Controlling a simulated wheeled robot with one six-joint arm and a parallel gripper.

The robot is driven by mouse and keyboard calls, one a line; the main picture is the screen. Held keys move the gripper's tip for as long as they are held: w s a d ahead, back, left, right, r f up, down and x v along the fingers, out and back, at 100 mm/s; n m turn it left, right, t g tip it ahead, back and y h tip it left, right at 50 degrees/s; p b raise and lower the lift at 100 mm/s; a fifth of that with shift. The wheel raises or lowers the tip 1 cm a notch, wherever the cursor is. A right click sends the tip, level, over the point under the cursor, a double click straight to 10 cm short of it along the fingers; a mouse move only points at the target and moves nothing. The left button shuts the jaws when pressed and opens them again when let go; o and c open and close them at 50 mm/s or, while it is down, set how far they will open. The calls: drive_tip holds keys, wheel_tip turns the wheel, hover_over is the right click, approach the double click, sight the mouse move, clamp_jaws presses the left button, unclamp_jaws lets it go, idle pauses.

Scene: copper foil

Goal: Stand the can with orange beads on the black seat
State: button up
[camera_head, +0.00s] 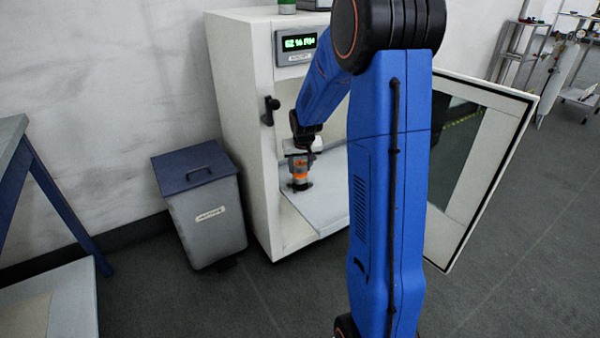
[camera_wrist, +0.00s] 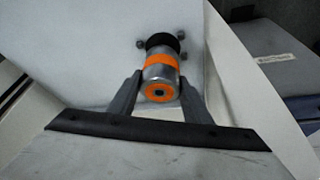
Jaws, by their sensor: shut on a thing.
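The can with orange beads (camera_head: 300,177) is a small silvery cylinder with an orange band, inside the open white cabinet. In the wrist view the can (camera_wrist: 160,70) shows its orange end with a dark centre towards the camera. My gripper (camera_head: 301,158) reaches down into the cabinet from above. In the wrist view its two grey fingers (camera_wrist: 160,92) are shut on the can from both sides. The black seat (camera_wrist: 162,40) shows as a dark round shape at the can's far end. I cannot tell whether the can touches it or hovers just over it.
The white cabinet (camera_head: 240,130) has a light shelf (camera_head: 325,198) and a door (camera_head: 480,165) swung open to the right. A green readout (camera_head: 299,43) sits above the opening. A grey bin with a blue lid (camera_head: 208,215) stands left of the cabinet.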

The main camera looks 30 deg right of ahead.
drive_tip(key=shift+f, duration=1.25)
drive_tip(key=shift+f, duration=0.1)
drive_tip(key=o, duration=1.2)
drive_tip(key=s+a+r+n, duration=0.1)
drive_tip(key=s+a+r, duration=0.3)
drive_tip(key=s+r, duration=0.3)
drive_tip(key=s+a+r, duration=0.3)
drive_tip(key=s+r, duration=0.2)
drive_tip(key=r, duration=0.4)
drive_tip(key=s+a+r+n, duration=0.1)
drive_tip(key=s+a, duration=0.2)
drive_tip(key=s, duration=0.6)
drive_tip(key=s+a+r+n+y, duration=0.1)
drive_tip(key=s+a, duration=0.3)
drive_tip(key=s, duration=0.5)
drive_tip(key=s+a+r+n, duration=0.1)
drive_tip(key=s+a, duration=0.3)
drive_tip(key=s, duration=0.6)
drive_tip(key=shift+a+y, duration=0.25)
drive_tip(key=shift+y, duration=0.05)
